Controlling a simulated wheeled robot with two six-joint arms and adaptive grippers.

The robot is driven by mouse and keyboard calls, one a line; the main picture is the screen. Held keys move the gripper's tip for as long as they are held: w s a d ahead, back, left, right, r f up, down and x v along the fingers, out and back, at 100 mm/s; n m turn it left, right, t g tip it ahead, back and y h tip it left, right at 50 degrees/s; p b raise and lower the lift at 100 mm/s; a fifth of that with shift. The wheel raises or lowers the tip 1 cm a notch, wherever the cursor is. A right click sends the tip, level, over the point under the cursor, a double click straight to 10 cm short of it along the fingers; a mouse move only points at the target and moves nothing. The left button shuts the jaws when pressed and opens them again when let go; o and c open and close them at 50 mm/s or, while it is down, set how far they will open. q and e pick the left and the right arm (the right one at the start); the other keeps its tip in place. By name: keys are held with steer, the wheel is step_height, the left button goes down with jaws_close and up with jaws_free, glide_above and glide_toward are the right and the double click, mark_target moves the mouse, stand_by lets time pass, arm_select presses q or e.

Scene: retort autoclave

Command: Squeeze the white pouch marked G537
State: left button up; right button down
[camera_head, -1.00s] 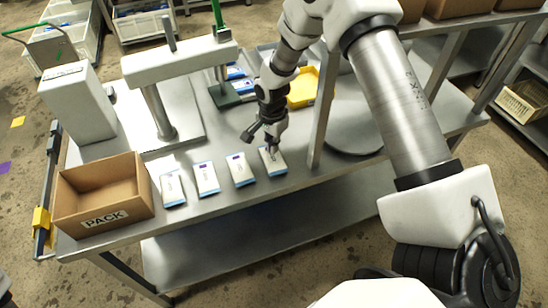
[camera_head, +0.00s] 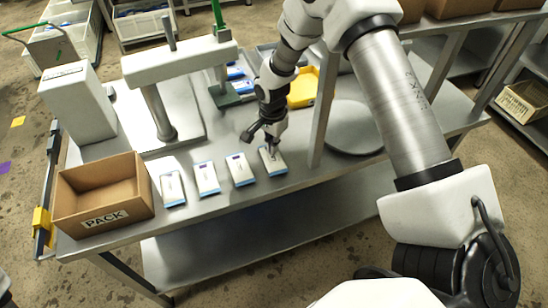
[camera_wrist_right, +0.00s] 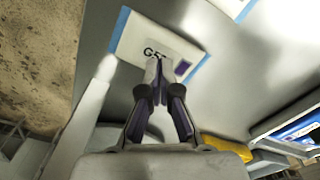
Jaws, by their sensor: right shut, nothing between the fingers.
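The white pouch with blue ends (camera_head: 274,166) lies flat on the steel table, rightmost in a row. In the right wrist view this pouch (camera_wrist_right: 135,40) shows a label starting "G5" and a purple square; the fingers hide the rest of the label. My right gripper (camera_head: 270,147) is over the upper part of this pouch. In the right wrist view its fingertips (camera_wrist_right: 158,64) are together over the label, with nothing between them. I cannot tell whether they touch the pouch. My left gripper is not in view.
Similar white pouches (camera_head: 240,169), (camera_head: 206,178) and (camera_head: 172,188) lie to the left. An open box marked PACK (camera_head: 103,218) stands at the table's left end. A press-like stand (camera_head: 160,115) and a yellow tray (camera_head: 303,88) are behind. A table post (camera_head: 320,125) stands close right of the gripper.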

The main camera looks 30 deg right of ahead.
steer(key=shift+f+b, duration=0.5)
steer(key=shift+f, duration=0.6)
steer(key=shift+s+f, duration=0.1)
steer(key=shift+s+a+f, duration=0.1)
steer(key=shift+s+f, duration=0.1)
steer(key=shift+s, duration=0.05)
stand_by(1.1)
step_height(320, 180, up, 8)
steer(key=p, duration=0.7)
steer(key=shift+w+r, duration=0.2)
steer(key=shift+w, duration=0.1)
steer(key=shift+w, duration=0.1)
